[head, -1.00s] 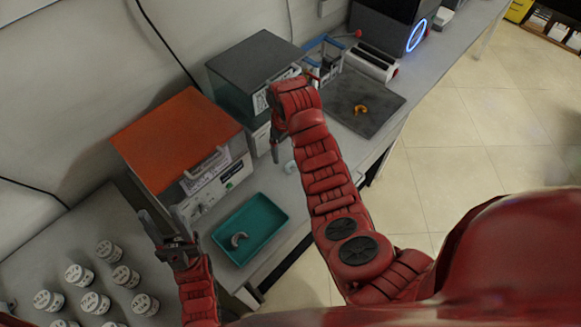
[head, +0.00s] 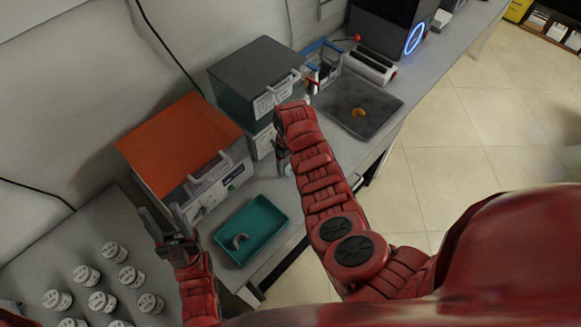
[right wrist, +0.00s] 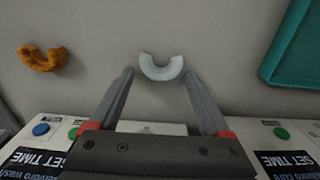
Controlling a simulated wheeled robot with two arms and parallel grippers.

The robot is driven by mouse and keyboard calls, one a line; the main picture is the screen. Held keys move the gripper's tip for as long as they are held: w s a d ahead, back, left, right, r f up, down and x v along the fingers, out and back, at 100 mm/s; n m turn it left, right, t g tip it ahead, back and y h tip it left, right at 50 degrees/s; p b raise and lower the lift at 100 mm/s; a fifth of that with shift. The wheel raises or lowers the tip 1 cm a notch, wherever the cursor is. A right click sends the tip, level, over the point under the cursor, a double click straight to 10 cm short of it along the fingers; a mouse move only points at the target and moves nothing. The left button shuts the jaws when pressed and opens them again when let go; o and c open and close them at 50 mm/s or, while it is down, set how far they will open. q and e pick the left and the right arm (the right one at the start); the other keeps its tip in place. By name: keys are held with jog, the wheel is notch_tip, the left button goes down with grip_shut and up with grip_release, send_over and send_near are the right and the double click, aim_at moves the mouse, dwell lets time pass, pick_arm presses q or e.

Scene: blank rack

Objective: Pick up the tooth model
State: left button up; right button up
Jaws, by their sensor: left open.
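A white arch-shaped tooth model (right wrist: 161,68) lies on the grey bench in the right wrist view. My right gripper (right wrist: 158,77) is open, with its fingertips on either side just short of the model; nothing is between the fingers. In the head view the right gripper (head: 284,162) hangs over the bench, largely covering that model. Another pale arch (head: 239,241) lies in the teal tray (head: 270,209). An orange arch (head: 358,112) lies on the dark mat. The right wrist view also shows an orange arch (right wrist: 41,59) at left. My left gripper (head: 160,212) is open and empty, left of the tray.
An orange-topped device (head: 178,140) and a grey-topped device (head: 255,68) stand along the wall. The dark mat (head: 375,125) lies further right. Several white jars (head: 102,300) stand at lower left. The bench's front edge runs beside my right arm.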

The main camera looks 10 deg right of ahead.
jog(key=c, duration=1)
jog(key=shift+w+r, duration=0.1)
jog(key=shift+r, duration=0.1)
